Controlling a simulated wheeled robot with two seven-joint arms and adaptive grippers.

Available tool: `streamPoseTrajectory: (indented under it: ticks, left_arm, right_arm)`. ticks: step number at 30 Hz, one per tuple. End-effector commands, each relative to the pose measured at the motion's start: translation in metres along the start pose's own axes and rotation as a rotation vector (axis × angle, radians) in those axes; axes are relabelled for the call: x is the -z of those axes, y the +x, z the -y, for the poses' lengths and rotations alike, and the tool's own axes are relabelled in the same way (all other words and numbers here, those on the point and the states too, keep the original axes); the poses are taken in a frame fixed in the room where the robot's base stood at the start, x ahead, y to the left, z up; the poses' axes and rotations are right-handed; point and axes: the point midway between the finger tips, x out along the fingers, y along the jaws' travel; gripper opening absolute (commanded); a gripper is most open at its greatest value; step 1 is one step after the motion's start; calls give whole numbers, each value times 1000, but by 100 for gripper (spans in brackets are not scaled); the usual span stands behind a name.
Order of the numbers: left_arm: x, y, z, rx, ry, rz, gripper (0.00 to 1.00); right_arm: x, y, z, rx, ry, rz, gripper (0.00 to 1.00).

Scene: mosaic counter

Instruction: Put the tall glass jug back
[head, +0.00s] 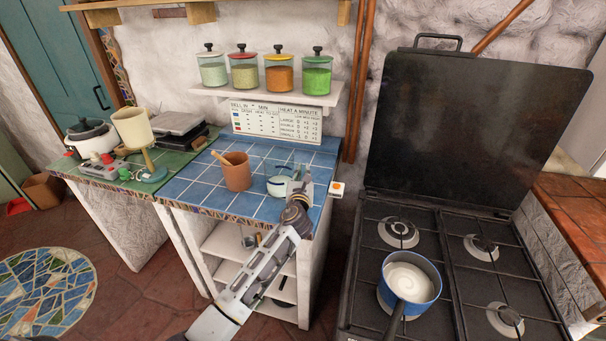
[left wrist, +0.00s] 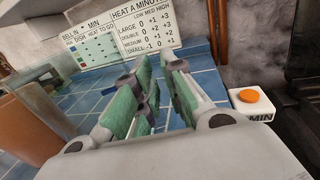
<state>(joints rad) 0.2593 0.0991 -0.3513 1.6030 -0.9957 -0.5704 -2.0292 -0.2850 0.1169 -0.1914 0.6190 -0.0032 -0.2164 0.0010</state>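A small pale, glassy vessel (head: 279,186) stands on the blue tiled counter, just left of my left gripper in the head view. I cannot tell whether it is the jug. My left gripper (head: 299,178) is over the right part of the counter, partly hidden by its own wrist. In the left wrist view, the gripper's green-padded fingers (left wrist: 152,76) are apart, with blue tile showing between their tips and nothing clearly held. My right gripper is out of view.
A terracotta pot (head: 237,171) with a wooden spoon stands left of the vessel. A white box with an orange button (head: 336,188) sits at the counter's right edge. A shelf (head: 268,95) holds several lidded jars. A blue pan (head: 410,278) is on the stove at right.

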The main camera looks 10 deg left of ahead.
Motion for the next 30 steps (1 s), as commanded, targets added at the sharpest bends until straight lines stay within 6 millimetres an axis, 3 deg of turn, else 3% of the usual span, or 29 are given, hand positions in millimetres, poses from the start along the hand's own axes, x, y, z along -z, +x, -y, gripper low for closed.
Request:
streamPoseTrajectory:
  ticks: [3, 17, 30]
  left_arm:
    - [0, 0, 0, 0, 0, 0, 30]
    - [-4, 0, 0, -1, -1, 0, 30]
    - [-2, -37, 0, 1, 1, -1, 30]
  right_arm:
    - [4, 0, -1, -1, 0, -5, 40]
    - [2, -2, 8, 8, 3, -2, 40]
    - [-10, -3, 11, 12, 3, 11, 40]
